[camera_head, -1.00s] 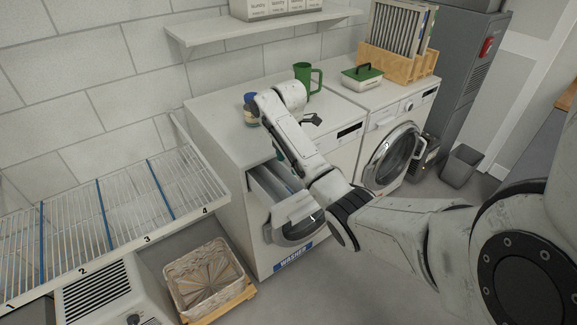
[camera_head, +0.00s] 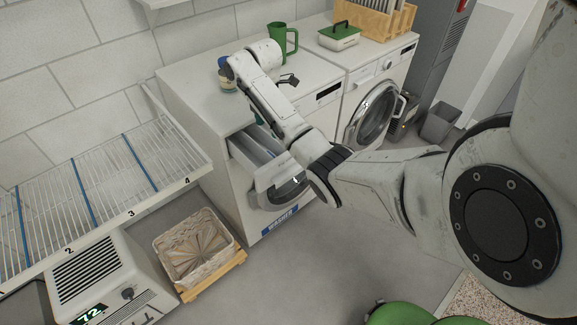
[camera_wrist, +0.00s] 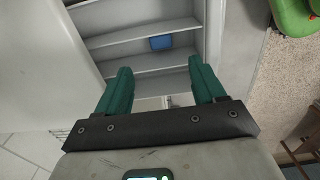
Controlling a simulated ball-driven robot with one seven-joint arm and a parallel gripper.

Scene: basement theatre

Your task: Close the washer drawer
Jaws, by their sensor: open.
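The washer (camera_head: 205,120) is a white front-loader with a blue "WASHER" label low on its front. Its drawer (camera_head: 276,172) is pulled out at the upper left of the front, with its inner compartments showing. My gripper is mostly hidden behind my own arm in the head view, above the drawer near the washer's top front edge. In the wrist view my gripper (camera_wrist: 160,66) has its two green fingers wide apart with nothing between them. The drawer (camera_wrist: 135,38) lies below and beyond the fingertips, with pale dividers and a small blue insert (camera_wrist: 160,43). I cannot tell whether anything touches.
A jar (camera_head: 226,78), a green mug (camera_head: 283,40) and a green-lidded box (camera_head: 339,36) stand on the machine tops. A second machine (camera_head: 385,65) is at right. A wire rack (camera_head: 95,185) and a basket (camera_head: 197,243) are at left. Floor in front is clear.

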